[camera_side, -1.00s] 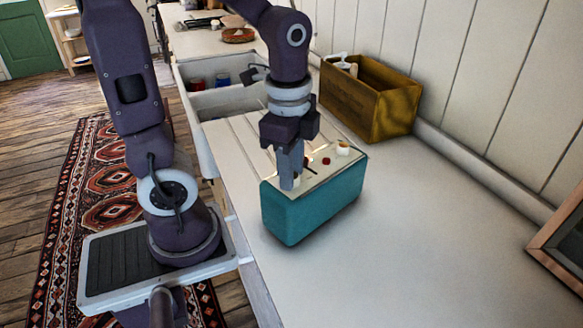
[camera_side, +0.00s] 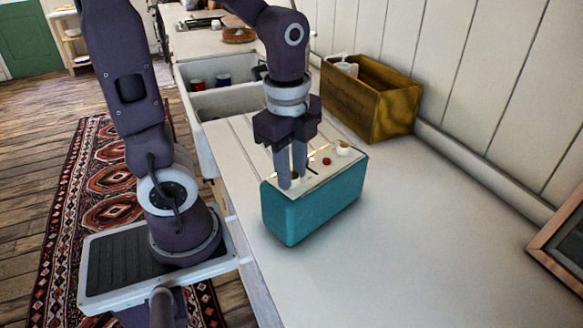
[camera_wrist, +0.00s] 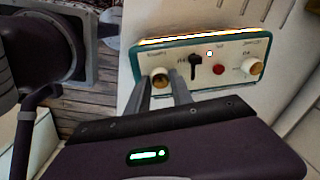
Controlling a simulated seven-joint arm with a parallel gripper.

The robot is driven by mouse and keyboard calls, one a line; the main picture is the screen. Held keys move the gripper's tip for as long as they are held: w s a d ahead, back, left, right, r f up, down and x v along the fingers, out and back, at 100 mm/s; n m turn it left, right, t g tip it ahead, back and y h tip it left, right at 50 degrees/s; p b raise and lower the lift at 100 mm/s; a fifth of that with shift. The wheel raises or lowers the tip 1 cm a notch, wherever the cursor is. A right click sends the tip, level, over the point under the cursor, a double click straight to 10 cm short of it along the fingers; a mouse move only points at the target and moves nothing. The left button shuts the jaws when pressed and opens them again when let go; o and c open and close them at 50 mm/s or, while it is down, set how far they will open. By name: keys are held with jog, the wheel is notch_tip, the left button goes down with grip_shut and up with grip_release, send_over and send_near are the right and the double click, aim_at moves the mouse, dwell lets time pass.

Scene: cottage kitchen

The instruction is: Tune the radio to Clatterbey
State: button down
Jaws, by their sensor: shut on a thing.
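The teal radio (camera_side: 315,212) stands on the pale worktop with its cream control panel facing up. My gripper (camera_side: 292,180) points down at the panel's near-left end. A black lever (camera_wrist: 195,66), a lit lamp (camera_wrist: 209,54), a red button (camera_wrist: 219,69) and a second, pale knob (camera_wrist: 255,67) sit farther right.
A wooden crate (camera_side: 385,112) with a white bottle stands behind the radio by the panelled wall. A sink (camera_side: 225,95) is at the back left. A wooden frame (camera_side: 562,235) is at the right edge. The worktop (camera_side: 430,240) right of the radio is clear.

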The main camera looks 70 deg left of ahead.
jog(key=c, duration=1.1)
grip_release()
jog(key=r, duration=0.7)
jog(key=shift+s+d, duration=0.1)
jog(key=shift+s, duration=0.1)
jog(key=shift+r, duration=0.1)
jog(key=s+d+n+t, duration=0.1)
jog(key=n, duration=0.3)
jog(key=s+d+n+t, duration=0.2)
jog(key=n, duration=0.2)
jog(key=s+d+r+n+t, duration=0.1)
jog(key=s+n+t, duration=0.1)
jog(key=n, duration=0.3)
jog(key=shift+s+d+r, duration=0.1)
jog(key=shift+d, duration=0.1)
